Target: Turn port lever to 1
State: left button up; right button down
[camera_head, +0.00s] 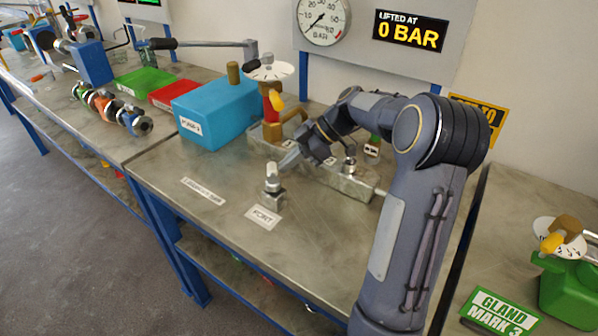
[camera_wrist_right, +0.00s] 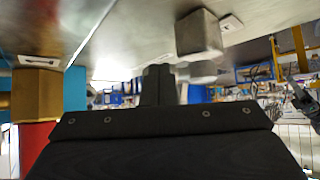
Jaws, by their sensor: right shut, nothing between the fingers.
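My right gripper (camera_head: 291,158) is shut and empty, low over the bench between the small metal fitting and the red valve body. Its shut fingers (camera_wrist_right: 160,85) show in the wrist view. The metal fitting (camera_head: 272,184), a block with a rounded top, stands behind a white label (camera_head: 263,217) that seems to read PORT. Its grey block (camera_wrist_right: 197,35) also shows in the wrist view, apart from the fingers. I cannot tell which part is the port lever.
A blue box (camera_head: 215,112) stands left of the valve. A metal base block (camera_head: 345,184) lies under my right forearm. A gauge panel (camera_head: 411,30) reads 0 BAR. A green vessel (camera_head: 570,290) stands at the lower right. The bench front left is mostly clear.

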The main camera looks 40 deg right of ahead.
jog(key=shift+a, duration=0.1)
dwell(0.4)
jog(key=shift+d+r, duration=0.15)
jog(key=shift+d, duration=0.05)
jog(key=v, duration=0.7)
jog(key=s+a+r+m+h+p, duration=0.1)
jog(key=s+a+r+m+p, duration=0.15)
jog(key=s+a, duration=0.35)
jog(key=s+a+r+m+h+p, duration=0.1)
jog(key=s+a+r+m, duration=0.25)
jog(key=a, duration=0.35)
jog(key=s+a+f+m+h+p, duration=0.1)
jog(key=s+a+f+m, duration=0.2)
jog(key=s, duration=0.3)
jog(key=s+a+f+m+t+h+p, duration=0.1)
jog(key=s+a+f+m, duration=0.2)
jog(key=s+a+m, duration=0.2)
jog(key=shift+s+a+f+h, duration=0.35)
jog(key=shift+s+a, duration=0.3)
jog(key=shift+s, duration=0.25)
